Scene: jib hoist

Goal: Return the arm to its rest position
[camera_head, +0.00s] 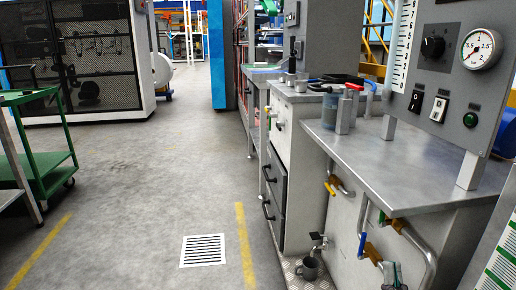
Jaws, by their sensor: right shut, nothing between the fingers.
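My right gripper (394,272) shows only as a small dark shape at the bottom edge, right of centre. It is shut and empty, in front of the pipes below the metal-topped bench (440,172). The rest of my right arm is out of frame. My left gripper and left arm are not in view. No jib hoist can be made out.
A control panel (455,60) with a gauge stands on the bench at right. Pipes with yellow and blue valve handles (370,252) run below. A green cart (45,150) is at left. The middle floor is clear.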

